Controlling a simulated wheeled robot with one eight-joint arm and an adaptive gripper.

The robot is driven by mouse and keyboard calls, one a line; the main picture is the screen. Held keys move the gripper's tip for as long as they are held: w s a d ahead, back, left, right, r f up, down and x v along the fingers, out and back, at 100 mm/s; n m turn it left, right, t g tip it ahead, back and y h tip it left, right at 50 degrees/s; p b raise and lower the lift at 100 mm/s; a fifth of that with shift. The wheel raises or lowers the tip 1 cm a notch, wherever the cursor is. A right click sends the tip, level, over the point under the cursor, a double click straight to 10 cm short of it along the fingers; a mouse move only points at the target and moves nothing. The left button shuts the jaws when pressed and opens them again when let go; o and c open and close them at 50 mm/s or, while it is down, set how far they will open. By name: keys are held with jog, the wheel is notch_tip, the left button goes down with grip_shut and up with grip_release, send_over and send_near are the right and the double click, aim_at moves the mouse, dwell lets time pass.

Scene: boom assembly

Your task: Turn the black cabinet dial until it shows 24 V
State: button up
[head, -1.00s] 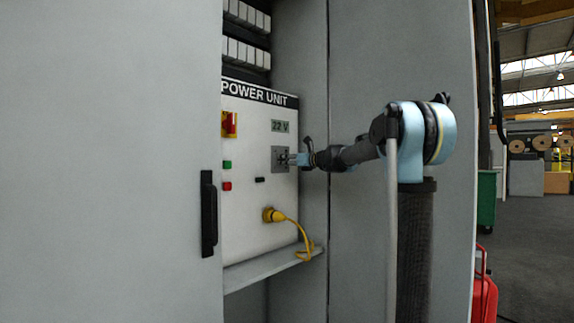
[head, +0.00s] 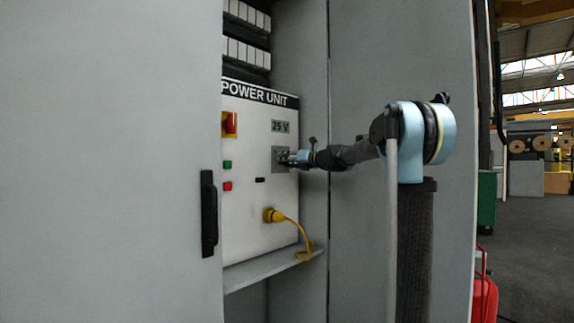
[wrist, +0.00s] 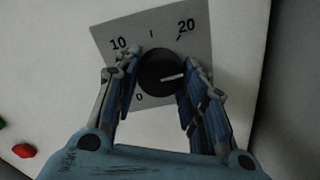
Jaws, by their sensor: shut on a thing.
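The black dial (wrist: 160,72) sits on a grey scale plate (wrist: 196,22) marked 0, 10 and 20. My gripper (wrist: 158,84) has its fingers on both sides of the dial and is shut on it. A white pointer line on the dial points to the right in the wrist view. In the head view my gripper (head: 290,158) is at the scale plate (head: 280,152) and hides most of the dial. The display (head: 281,126) above it reads 25 V.
The white power unit panel (head: 245,200) is inside the grey cabinet. A red-and-yellow switch (head: 230,124), a green button (head: 227,164) and a red button (head: 227,186) lie left of the dial. A yellow plug (head: 269,214) with a cable is below. The cabinet wall is close on the right.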

jog(key=shift+w+d, duration=0.1)
jog(key=o, duration=1.1)
jog(key=shift+c, duration=0.2)
jog(key=v, duration=1.2)
jog(key=shift+f, duration=0.1)
